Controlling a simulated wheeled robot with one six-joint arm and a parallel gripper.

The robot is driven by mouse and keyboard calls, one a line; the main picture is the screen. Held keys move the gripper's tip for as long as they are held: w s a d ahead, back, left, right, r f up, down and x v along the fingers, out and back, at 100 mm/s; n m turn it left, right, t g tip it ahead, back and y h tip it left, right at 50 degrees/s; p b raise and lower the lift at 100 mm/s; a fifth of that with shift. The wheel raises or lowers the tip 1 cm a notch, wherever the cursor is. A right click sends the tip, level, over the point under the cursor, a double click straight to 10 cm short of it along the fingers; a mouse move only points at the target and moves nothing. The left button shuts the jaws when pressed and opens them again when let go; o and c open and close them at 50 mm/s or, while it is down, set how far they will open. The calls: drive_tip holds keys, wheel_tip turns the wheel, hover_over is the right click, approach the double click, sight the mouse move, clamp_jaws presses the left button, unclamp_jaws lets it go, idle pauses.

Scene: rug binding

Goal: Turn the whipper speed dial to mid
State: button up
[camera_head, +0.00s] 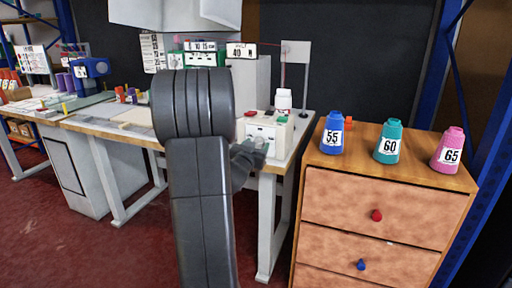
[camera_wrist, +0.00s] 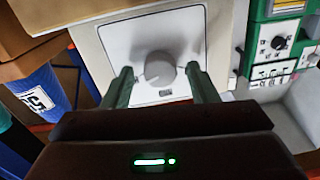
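The whipper speed dial is a round grey knob (camera_wrist: 160,68) on a white square panel (camera_wrist: 190,25) in the wrist view. A small light mark shows at its lower left; I cannot read the scale. My gripper (camera_wrist: 159,72) is open, one finger on each side of the knob, with a visible gap on both sides. In the head view my gripper (camera_head: 250,150) is in front of the white machine box (camera_head: 268,128) at the bench's right end. My arm hides part of the box and bench there, and the knob is not clear in that view.
A green and white machine part (camera_wrist: 278,45) with a smaller black dial stands right of the panel in the wrist view. A wooden drawer cabinet (camera_head: 385,205) stands right of the bench, carrying blue (camera_head: 332,133), teal (camera_head: 388,142) and pink (camera_head: 449,150) cones.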

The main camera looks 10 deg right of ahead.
drive_tip(key=c, duration=0.9)
drive_tip(key=shift+o, duration=0.2)
drive_tip(key=shift+r+n+p, duration=0.1)
drive_tip(key=shift+n+p, duration=0.2)
drive_tip(key=shift+p, duration=0.25)
drive_tip(key=n+p, duration=0.2)
drive_tip(key=p, duration=0.1)
drive_tip(key=shift+r+n, duration=0.15)
drive_tip(key=shift+n, duration=0.25)
drive_tip(key=n+p, duration=0.2)
drive_tip(key=p, duration=0.1)
drive_tip(key=shift+n, duration=0.3)
drive_tip(key=shift+f+n+g+p, duration=0.15)
drive_tip(key=shift+n+g+p, duration=0.05)
drive_tip(key=shift+n+p, duration=1.5)
drive_tip(key=shift+f+n+g+p, duration=0.1)
drive_tip(key=shift+n+g+p, duration=0.1)
drive_tip(key=shift+n+p, duration=1.5)
drive_tip(key=shift+n+b, duration=0.3)
drive_tip(key=shift+n, duration=0.1)
